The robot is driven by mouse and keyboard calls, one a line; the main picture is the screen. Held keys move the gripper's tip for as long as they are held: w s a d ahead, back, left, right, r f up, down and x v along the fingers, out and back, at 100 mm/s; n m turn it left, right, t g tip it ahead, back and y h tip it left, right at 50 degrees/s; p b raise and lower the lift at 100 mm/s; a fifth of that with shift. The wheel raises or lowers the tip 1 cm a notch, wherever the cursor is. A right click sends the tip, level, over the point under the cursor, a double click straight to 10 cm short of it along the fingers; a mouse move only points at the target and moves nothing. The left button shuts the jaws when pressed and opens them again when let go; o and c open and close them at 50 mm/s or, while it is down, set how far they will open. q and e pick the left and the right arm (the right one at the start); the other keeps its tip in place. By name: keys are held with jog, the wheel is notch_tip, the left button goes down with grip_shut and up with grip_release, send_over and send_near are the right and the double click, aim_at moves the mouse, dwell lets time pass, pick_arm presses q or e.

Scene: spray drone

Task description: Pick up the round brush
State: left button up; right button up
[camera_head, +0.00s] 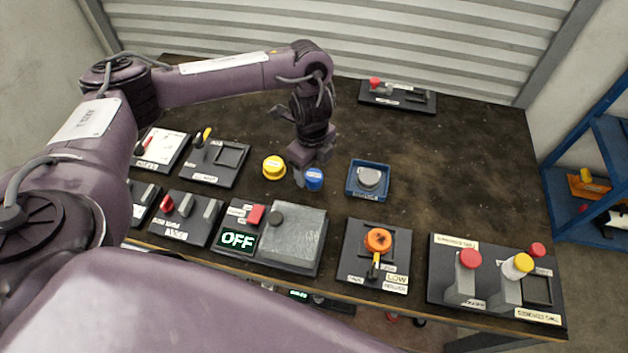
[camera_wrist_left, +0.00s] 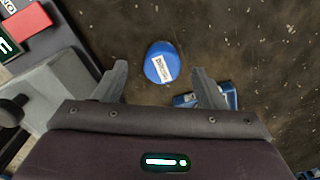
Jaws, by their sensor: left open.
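No thing in view can be told for sure as the round brush. A blue round piece (camera_head: 314,180) with a white label stands on the dark table, near its middle; the label is too small to read. It also shows in the left wrist view (camera_wrist_left: 160,63), between the lines of the two fingers. My left gripper (camera_head: 312,168) is open and empty, pointing down just above and behind the blue piece. In the left wrist view its fingers (camera_wrist_left: 163,72) are apart, one on each side of the piece, with no contact visible. My right gripper is not in view.
A yellow round piece (camera_head: 274,167) stands left of the blue one. A blue tray (camera_head: 354,192) holding a grey round part is to the right. A grey box with an OFF display (camera_head: 237,240) and an orange-knob panel (camera_head: 347,262) line the front edge.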

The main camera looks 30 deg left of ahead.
aim_at(314, 175)
pick_arm(q)
jog(key=f, duration=0.2)
jog(key=f+b, duration=0.1)
jog(key=f, duration=0.1)
jog(key=shift+w+d+f, duration=0.15)
jog(key=shift+d+f, duration=0.05)
jog(key=shift+r, duration=0.1)
jog(key=c, duration=1.1)
